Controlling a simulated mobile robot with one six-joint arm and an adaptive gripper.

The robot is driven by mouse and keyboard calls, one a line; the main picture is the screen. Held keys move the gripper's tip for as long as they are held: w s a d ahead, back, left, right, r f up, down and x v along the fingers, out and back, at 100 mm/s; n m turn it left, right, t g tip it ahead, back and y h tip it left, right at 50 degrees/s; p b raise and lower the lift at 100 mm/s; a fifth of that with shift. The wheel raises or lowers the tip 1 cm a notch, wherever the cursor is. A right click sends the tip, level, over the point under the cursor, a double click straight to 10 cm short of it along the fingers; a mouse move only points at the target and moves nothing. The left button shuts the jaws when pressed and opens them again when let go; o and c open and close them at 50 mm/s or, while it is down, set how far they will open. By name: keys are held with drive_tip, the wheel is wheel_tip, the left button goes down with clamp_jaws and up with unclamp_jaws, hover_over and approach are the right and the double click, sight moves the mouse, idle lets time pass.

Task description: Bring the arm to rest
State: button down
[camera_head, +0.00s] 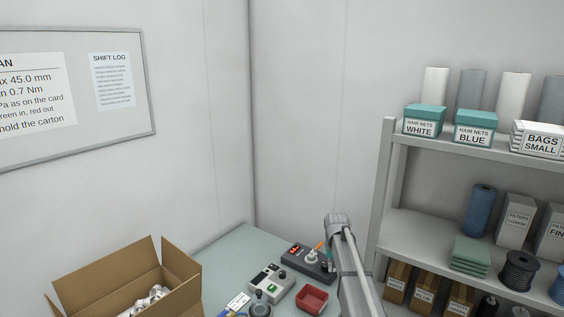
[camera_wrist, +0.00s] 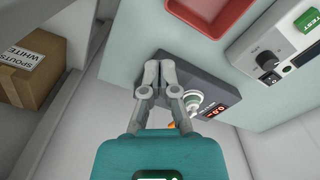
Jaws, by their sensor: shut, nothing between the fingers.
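My gripper (camera_wrist: 159,76) shows in the wrist view with its fingertips together, shut and with nothing between them. It is over a dark grey device with a red display (camera_wrist: 180,90) near the edge of the pale green table. In the head view my grey arm rises at the lower middle, beside the same device (camera_head: 308,261), and hides part of what is behind it. My gripper is not clearly visible there. A white round fitting (camera_wrist: 193,97) sits on the device, partly behind a finger.
A red tray (camera_head: 312,298) and a grey tester (camera_head: 271,282) stand on the table (camera_head: 236,250). An open cardboard carton (camera_head: 110,277) is at the lower left. A loaded shelf unit (camera_head: 383,190) stands close on the right of my arm. A spouts box (camera_wrist: 27,70) shows at left in the wrist view.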

drive_tip(key=s+a, duration=0.1)
drive_tip(key=s, duration=2.8)
drive_tip(key=shift+s+a+n, duration=0.15)
drive_tip(key=shift+s+n, duration=0.15)
drive_tip(key=shift+s, duration=0.1)
